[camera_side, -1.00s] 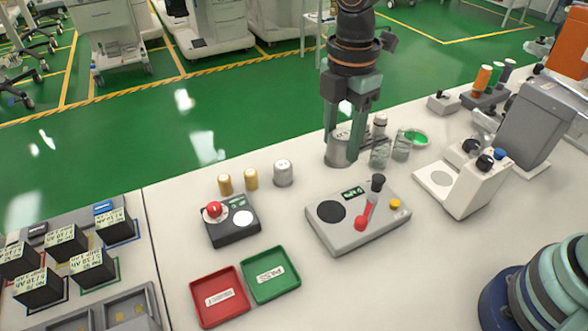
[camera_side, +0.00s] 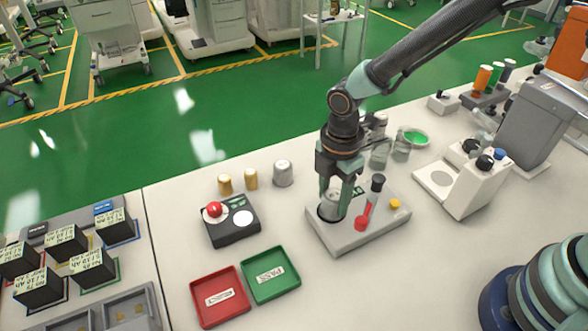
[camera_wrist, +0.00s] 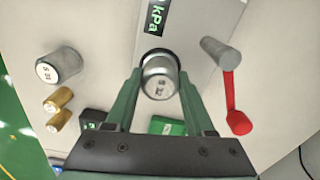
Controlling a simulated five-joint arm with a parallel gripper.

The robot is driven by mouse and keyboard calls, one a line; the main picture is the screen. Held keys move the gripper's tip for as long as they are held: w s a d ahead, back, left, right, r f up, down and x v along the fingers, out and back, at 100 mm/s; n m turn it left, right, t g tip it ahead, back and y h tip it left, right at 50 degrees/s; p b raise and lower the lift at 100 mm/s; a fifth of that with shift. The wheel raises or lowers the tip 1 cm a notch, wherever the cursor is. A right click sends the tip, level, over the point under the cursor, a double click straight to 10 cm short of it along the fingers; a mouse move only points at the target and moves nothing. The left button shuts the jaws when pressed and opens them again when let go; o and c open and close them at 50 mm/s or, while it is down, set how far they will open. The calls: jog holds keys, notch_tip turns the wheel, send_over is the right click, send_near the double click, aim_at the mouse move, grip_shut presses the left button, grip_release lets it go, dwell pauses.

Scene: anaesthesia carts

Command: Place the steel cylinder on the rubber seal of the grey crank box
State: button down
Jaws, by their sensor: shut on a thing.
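My gripper (camera_side: 336,196) is shut on a steel cylinder (camera_side: 331,207) and holds it upright over the left part of the grey crank box (camera_side: 348,240). The cylinder's numbered top (camera_wrist: 160,84) shows between my fingers in the wrist view. The black rubber seal (camera_side: 322,215) shows as a dark rim around the cylinder's foot. Its dark edge also shows behind the cylinder in the wrist view (camera_wrist: 157,52). I cannot tell whether the cylinder touches the seal. The box's red crank (camera_side: 365,217) and display are right of my gripper.
A dark box with a red button (camera_side: 232,222) stands to the left. Two brass cylinders (camera_side: 238,181) and another steel cylinder (camera_side: 283,173) stand behind it. Red (camera_side: 211,318) and green (camera_side: 287,291) trays lie in front. A white instrument (camera_side: 468,190) stands right. Glass jars are behind my gripper.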

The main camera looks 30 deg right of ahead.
aim_at(334, 195)
jog(key=shift+f, duration=0.1)
jog(key=shift+c, duration=1.3)
grip_release()
notch_tip(334, 195, up, 12)
jog(key=s+d+r+m+t, duration=0.2)
jog(key=s+d+r+m, duration=0.1)
jog(key=d+m, duration=0.6)
jog(key=s+d+r+m+t, duration=0.3)
jog(key=d+r+m, duration=0.2)
jog(key=d+m, duration=0.4)
jog(key=shift+s+d+r+m+t, duration=0.2)
jog(key=shift+s+d+m+t, duration=0.1)
jog(key=shift+m, duration=0.6)
